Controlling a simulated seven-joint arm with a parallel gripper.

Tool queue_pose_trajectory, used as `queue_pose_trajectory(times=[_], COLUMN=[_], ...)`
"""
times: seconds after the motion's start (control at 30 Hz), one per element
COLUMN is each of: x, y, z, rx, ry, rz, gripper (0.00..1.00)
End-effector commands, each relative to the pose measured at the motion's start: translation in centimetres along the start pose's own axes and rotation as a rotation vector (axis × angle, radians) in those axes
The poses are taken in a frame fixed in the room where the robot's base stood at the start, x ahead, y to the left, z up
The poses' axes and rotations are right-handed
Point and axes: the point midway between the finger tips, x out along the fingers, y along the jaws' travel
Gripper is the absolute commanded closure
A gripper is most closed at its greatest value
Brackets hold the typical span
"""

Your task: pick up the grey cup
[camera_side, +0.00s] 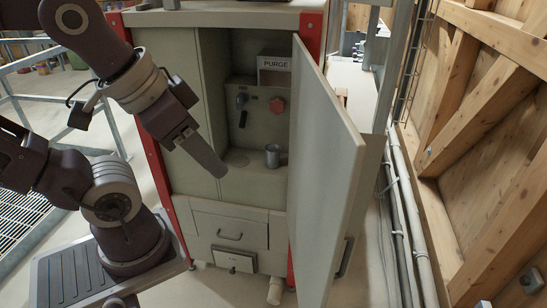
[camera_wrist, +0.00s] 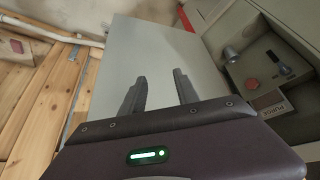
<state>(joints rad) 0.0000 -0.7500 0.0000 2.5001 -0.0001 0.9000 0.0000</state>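The grey cup (camera_side: 272,155) stands upright on the floor of the cabinet's open recess, at its right side near the open door. In the wrist view the cup (camera_wrist: 230,54) shows at the upper right, to the right of the fingers. My gripper (camera_side: 220,171) is in front of the cabinet, left of the cup and apart from it in the side view. In the wrist view my gripper (camera_wrist: 160,76) has its two fingers spread with nothing between them.
The cabinet door (camera_side: 332,165) stands open to the right of the recess. Above the cup are a red knob (camera_side: 277,106), a dark lever (camera_side: 241,110) and a PURGE sign (camera_side: 275,65). A round recessed disc (camera_side: 236,158) lies left of the cup. Drawers (camera_side: 230,230) sit below.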

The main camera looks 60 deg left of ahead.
Motion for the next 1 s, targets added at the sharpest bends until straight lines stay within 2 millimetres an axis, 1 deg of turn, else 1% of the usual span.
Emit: queue_pose_trajectory(times=[0.03, 0.17, 0.2, 0.47, 0.53, 0.57, 0.6, 0.67, 0.7, 0.77, 0.8, 0.87, 0.9, 0.97, 1.0], x=[0.0, 0.0, 0.0, 0.1, 1.1, 1.8, 3.3, 6.3, 8.6, 12.0, 14.3, 17.7, 20.1, 23.7, 26.2], y=[0.0, 0.0, 0.0, -0.1, -0.8, -1.5, -2.8, -5.8, -8.1, -11.9, -14.4, -18.0, -20.2, -23.1, -25.0], z=[0.0, 0.0, 0.0, -0.1, -1.3, -2.3, -3.9, -6.3, -7.6, -8.9, -9.3, -10.0, -10.5, -11.8, -12.7], rx=[0.0, 0.0, 0.0, -0.004, -0.038, -0.064, -0.111, -0.195, -0.251, -0.328, -0.374, -0.432, -0.462, -0.497, -0.516], ry=[0.0, 0.0, 0.0, 0.0, -0.003, -0.002, -0.001, 0.004, 0.011, 0.023, 0.033, 0.061, 0.09, 0.151, 0.203], rz=[0.0, 0.0, 0.0, -0.002, -0.021, -0.035, -0.061, -0.113, -0.152, -0.206, -0.239, -0.282, -0.304, -0.333, -0.352], gripper=[0.52, 0.26, 0.25, 0.25, 0.25, 0.25, 0.25, 0.25, 0.25, 0.25, 0.25, 0.25, 0.25, 0.25, 0.25])
